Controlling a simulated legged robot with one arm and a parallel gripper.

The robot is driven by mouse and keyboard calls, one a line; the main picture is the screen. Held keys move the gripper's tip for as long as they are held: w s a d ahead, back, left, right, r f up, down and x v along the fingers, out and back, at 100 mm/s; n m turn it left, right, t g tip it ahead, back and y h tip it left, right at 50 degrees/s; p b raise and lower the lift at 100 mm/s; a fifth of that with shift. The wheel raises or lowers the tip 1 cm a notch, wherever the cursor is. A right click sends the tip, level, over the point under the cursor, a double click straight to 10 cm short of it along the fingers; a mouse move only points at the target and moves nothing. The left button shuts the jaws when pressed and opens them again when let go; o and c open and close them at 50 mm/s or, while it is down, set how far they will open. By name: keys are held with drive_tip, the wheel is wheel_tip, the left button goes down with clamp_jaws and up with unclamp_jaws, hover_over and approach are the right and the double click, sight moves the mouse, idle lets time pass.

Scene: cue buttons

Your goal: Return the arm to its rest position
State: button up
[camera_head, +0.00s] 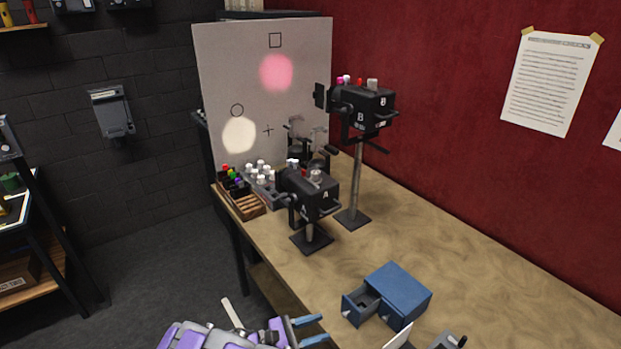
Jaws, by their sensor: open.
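My gripper (325,327) shows at the bottom edge of the view, with two blue fingers apart and nothing between them. My purple and grey arm (215,337) lies low along the bottom, partly cut off by the frame. The fingers point right, toward a blue drawer box (402,292) on the table. A gap shows between the fingertips and the box. The box's small front drawer (360,304) is pulled out.
The wooden table (450,235) carries black device A (310,190) and taller device B (362,105) on stands. A wooden tray (240,201) with small coloured and white-capped pieces sits left. A white board (220,80) with pink and cream spots stands behind. The table's right middle is clear.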

drive_tip(key=s+d+r+m+g+y, duration=0.3)
drive_tip(key=s+d+r+m+g, duration=0.3)
drive_tip(key=d, duration=0.3)
drive_tip(key=s+d+r+m+g+y, duration=0.2)
drive_tip(key=s+d+r+m+g, duration=0.3)
drive_tip(key=d+r, duration=0.4)
drive_tip(key=s+a+r+m+t+y, duration=0.1)
drive_tip(key=s+m+y, duration=0.3)
drive_tip(key=s, duration=0.5)
drive_tip(key=s+a+r+m+t+y+b, duration=0.1)
drive_tip(key=s+a+m+y, duration=0.2)
drive_tip(key=s+m+y, duration=0.2)
drive_tip(key=s+y, duration=0.2)
drive_tip(key=s, duration=0.2)
drive_tip(key=shift+a+r+t, duration=0.25)
drive_tip(key=shift+r+t, duration=0.1)
drive_tip(key=shift+t, duration=0.05)
